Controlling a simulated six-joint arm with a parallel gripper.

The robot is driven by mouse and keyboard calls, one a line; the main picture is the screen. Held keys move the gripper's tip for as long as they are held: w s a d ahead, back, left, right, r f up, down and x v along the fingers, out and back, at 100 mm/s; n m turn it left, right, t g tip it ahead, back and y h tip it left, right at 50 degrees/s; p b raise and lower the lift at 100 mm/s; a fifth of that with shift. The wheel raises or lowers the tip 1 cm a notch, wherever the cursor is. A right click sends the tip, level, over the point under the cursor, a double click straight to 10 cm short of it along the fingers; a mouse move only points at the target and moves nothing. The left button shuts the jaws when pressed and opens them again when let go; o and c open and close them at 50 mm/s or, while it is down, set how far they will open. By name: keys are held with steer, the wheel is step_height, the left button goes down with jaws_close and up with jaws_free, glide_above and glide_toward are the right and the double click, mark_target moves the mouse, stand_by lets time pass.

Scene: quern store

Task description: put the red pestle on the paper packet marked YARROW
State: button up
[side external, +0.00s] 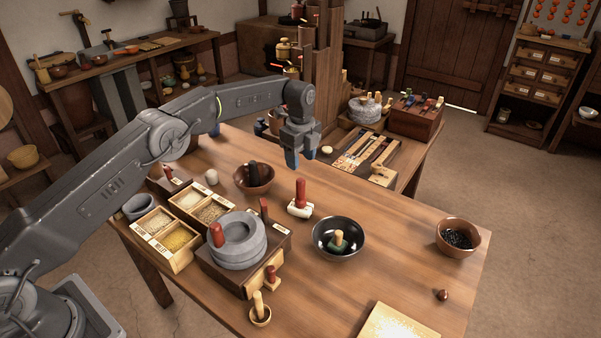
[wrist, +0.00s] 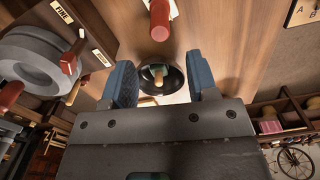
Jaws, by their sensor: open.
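A red pestle (side external: 301,193) stands upright near the middle of the table, and its red end also shows at the top of the wrist view (wrist: 159,20). I cannot read YARROW anywhere. My gripper (side external: 303,160) is open and empty, above the table and apart from the pestle; both blue fingertips (wrist: 162,82) show in the wrist view.
A black bowl (side external: 338,253) with a green-footed wooden pestle stands right of the packet. A brown bowl (side external: 255,188) with a dark pestle stands to its left. The grey quern (side external: 238,255) with its red handle is nearer the arm.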

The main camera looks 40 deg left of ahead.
steer(key=shift+r, duration=1.15)
steer(key=s+a+r+n+t, duration=0.1)
steer(key=s+r+n+t, duration=0.2)
steer(key=s+r+n, duration=1.05)
steer(key=s+r+t, duration=0.1)
steer(key=s+r, duration=0.3)
steer(key=s, duration=0.4)
steer(key=s+r, duration=0.4)
steer(key=s, duration=0.4)
steer(key=s+f+n, duration=0.3)
steer(key=s, duration=0.3)
steer(key=s+a+f+n+t, duration=0.1)
steer(key=s+f+n, duration=0.2)
steer(key=s, duration=0.3)
steer(key=shift+s+t, duration=0.3)
steer(key=shift+s, duration=0.05)
